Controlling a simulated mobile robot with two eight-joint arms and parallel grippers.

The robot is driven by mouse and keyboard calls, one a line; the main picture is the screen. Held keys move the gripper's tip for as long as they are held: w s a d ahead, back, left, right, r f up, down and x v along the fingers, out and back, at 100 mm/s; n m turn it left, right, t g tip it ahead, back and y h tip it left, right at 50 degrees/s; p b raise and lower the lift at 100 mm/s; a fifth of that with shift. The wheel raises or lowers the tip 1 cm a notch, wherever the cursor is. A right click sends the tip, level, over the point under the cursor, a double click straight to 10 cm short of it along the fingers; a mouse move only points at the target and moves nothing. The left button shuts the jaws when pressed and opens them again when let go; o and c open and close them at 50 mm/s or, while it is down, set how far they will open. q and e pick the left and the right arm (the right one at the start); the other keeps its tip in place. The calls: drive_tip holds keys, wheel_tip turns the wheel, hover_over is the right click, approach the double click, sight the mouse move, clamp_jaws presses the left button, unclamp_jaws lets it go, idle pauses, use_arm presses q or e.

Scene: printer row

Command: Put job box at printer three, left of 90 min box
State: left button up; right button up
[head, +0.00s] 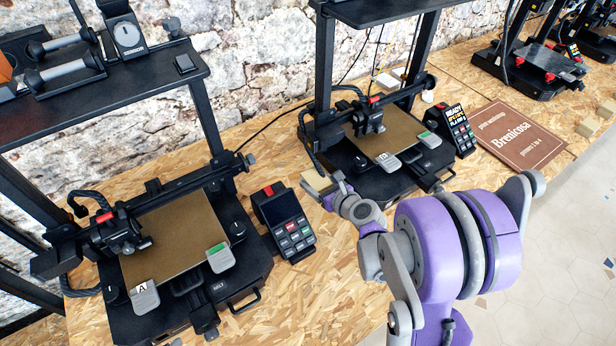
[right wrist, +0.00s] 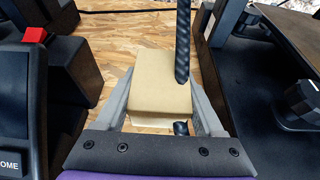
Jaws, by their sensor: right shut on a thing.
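My right gripper (head: 328,190) is shut on a small tan box (head: 316,182) between two printers on the wood-chip table. In the right wrist view the tan box (right wrist: 160,82) lies between the two grey fingers of the gripper (right wrist: 158,100). A dark cable crosses in front of its right side, and no lettering can be read on it. I cannot tell whether it touches the table. Small tan boxes (head: 588,128) stand at the table's right edge; their labels cannot be read, so I cannot pick out the 90 min box. My left gripper is not in view.
A printer (head: 185,235) stands at left, another (head: 395,135) in the middle, another (head: 530,70) at far right. A keypad unit (head: 284,222) is left of my gripper; another (head: 450,128) shows READY. A brown Brenicosa sign (head: 512,135) lies flat. Table front is bare.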

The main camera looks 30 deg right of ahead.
sight(307, 171)
drive_tip(key=w, duration=0.5)
drive_tip(key=shift+a, duration=0.2)
drive_tip(key=shift+f, duration=1.75)
drive_tip(key=shift+f+b, duration=0.2)
drive_tip(key=shift+b, duration=0.15)
drive_tip(key=o, duration=1.5)
drive_tip(key=shift+r, duration=0.1)
